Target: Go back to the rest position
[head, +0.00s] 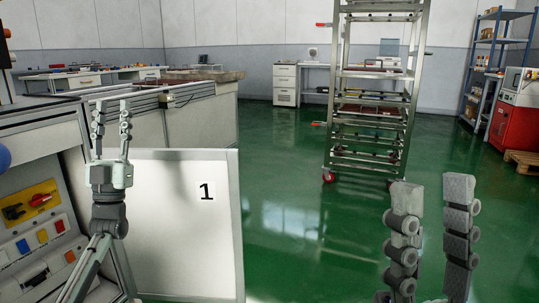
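My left gripper (112,106) is raised in front of the conveyor's side, above and left of the white panel marked 1 (180,215). Its two fingers point up and stand apart, with nothing between them. My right gripper (432,195) is at the lower right, close to the camera. Its two fingers also point up with a clear gap between them, and it holds nothing. The lower part of the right gripper is cut off by the bottom edge. No pots or plants can be made out near either gripper.
A control panel with colored buttons (40,230) is at the left edge. A metal rack on red wheels (372,152) stands ahead. A red machine (510,128) and blue shelving (489,62) are at the far right. The green floor (285,200) between is clear.

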